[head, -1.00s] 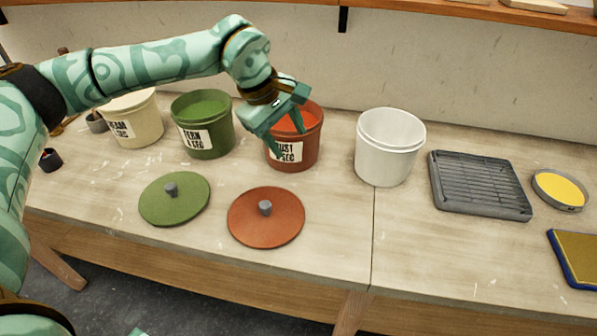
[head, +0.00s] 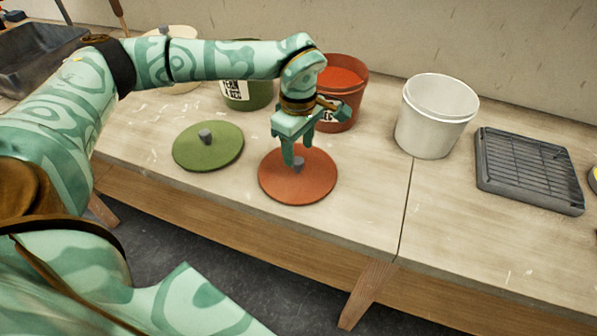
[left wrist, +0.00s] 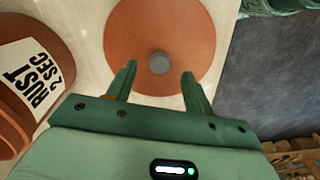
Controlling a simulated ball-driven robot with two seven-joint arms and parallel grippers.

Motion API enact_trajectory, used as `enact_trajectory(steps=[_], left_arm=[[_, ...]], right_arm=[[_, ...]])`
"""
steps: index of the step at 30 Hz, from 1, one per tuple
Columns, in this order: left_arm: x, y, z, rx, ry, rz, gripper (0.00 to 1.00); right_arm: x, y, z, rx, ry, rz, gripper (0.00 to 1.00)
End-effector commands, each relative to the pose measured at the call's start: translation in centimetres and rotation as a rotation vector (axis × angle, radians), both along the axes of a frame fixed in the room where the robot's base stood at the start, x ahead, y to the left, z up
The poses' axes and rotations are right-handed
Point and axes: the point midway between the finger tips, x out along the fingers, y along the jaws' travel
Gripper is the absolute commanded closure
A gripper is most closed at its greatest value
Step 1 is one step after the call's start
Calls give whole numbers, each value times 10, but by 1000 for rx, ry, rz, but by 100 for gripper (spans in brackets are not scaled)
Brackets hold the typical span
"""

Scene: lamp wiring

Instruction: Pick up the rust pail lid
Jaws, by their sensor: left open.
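The rust pail lid (head: 297,187) is a round orange-brown disc with a grey knob (head: 298,162), lying flat on the bench. It also shows in the left wrist view (left wrist: 160,25), with its knob (left wrist: 158,63) just beyond and between the fingertips. My left gripper (head: 298,150) is open and points down over the lid, its fingers on either side of the knob in the picture. I cannot tell whether the fingers are level with the knob. The rust pail (head: 345,95), labelled RUST in the left wrist view (left wrist: 30,80), stands behind the gripper and is partly hidden by it.
A green lid (head: 208,150) lies left of the rust lid. A green pail (head: 245,95) stands behind, partly covered by my arm. The bench's front edge is close to the lid.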

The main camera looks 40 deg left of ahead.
Motion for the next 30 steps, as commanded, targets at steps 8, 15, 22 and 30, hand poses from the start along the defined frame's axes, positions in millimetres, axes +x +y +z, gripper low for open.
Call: enact_trajectory(steps=[8,15,22,30], left_arm=[[0,2,-44,-1,4,-1,48],[0,2,-49,0,0,-1,48],[0,2,-49,0,0,-1,98],[0,2,-48,0,0,-1,98]], right_arm=[[-6,-2,-16,-3,14,1,64],[-6,-2,-16,-2,15,1,64],[-7,-1,-16,-2,15,1,64],[-6,-1,-16,-2,14,1,64]])
